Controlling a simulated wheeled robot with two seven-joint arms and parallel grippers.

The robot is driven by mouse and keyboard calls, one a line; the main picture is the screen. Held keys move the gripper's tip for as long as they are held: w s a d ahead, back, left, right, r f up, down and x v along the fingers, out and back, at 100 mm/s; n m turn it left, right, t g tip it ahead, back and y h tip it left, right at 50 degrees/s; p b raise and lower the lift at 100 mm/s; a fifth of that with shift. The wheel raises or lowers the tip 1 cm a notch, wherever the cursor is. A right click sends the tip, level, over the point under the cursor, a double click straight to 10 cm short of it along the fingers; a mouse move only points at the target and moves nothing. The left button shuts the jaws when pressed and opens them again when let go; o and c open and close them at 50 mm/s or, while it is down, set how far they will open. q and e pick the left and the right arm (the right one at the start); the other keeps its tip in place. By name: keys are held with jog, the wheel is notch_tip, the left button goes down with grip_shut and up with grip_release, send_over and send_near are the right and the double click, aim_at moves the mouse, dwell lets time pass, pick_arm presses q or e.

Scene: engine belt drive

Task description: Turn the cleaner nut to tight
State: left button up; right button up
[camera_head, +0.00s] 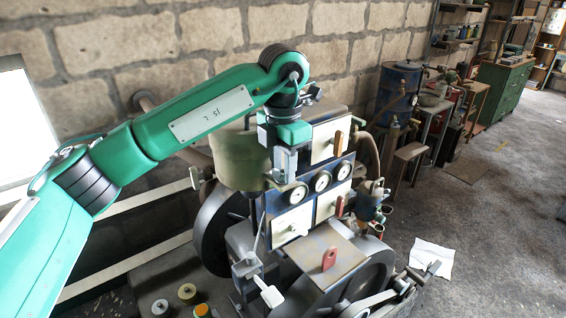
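My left arm comes in from the left and reaches over the engine. My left gripper (287,180) points down at the right side of a dull green round canister (237,163), in front of the blue panel. The canister may be the cleaner. I cannot make out a nut on it, and the arm and wrist cover part of its top. The fingers are small and seen from the side, so their gap and whether they touch anything cannot be told. My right gripper is not in view.
The blue panel holds several round gauges (321,181) and pale plates with levers. A red tab (329,259) stands on a flat plate below. A flywheel (214,232) is at the left. Small jars (187,292) stand at the bottom left. Floor at the right is mostly clear, with a white paper (432,258).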

pick_arm(q)
grip_shut()
